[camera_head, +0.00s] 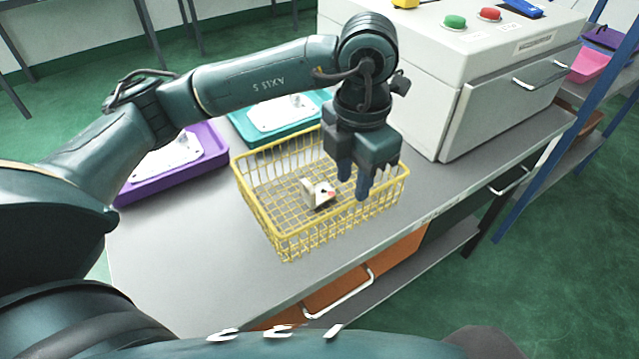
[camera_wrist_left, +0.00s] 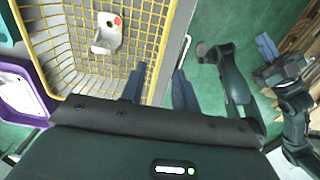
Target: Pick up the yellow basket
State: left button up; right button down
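The yellow wire basket (camera_head: 272,222) sits on the grey bench near its front edge. A small pale casting with a red spot (camera_head: 314,192) lies inside it. My left gripper (camera_head: 354,189) points down at the basket's right part, its two fingers apart. In the left wrist view the basket's yellow rim (camera_wrist_left: 163,45) runs toward the gap between the open fingers (camera_wrist_left: 160,90). I cannot tell whether either finger touches the wire. My right gripper (camera_wrist_left: 266,47) appears small at the right of the left wrist view, away from the basket; its opening is unclear.
A purple tray (camera_head: 125,195) and a teal tray (camera_head: 240,125), each with pale castings, stand behind and left of the basket. A white machine (camera_head: 440,90) with red and green buttons stands close on the right. The bench's front left is clear.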

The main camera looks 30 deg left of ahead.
aim_at(352, 202)
pick_arm(q)
notch_tip(352, 202, down, 9)
jog(key=shift+w+f, duration=0.15)
dwell(0.4)
jog(key=shift+c, duration=0.2)
grip_shut()
